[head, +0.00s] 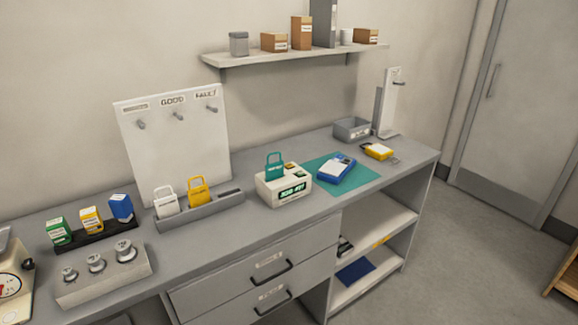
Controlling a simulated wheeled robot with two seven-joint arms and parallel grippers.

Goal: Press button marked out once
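A white box device (272,196) stands on the grey counter, right of the middle of the head view. Its front has a dark display (292,192) with green text too small to read surely. A teal padlock-shaped tag (274,167) stands upright at the left of its top. Small coloured buttons or labels (291,167) sit at the right of its top; their markings are too small to read, so I cannot tell which says out. Neither of my grippers is in view.
A tag rack (205,211) with white and yellow tags stands left of the device. A teal mat (362,174) with a blue handheld instrument (336,170) lies to its right. A yellow instrument (378,152) and a grey bin (352,129) are further right. The counter before the device is clear.

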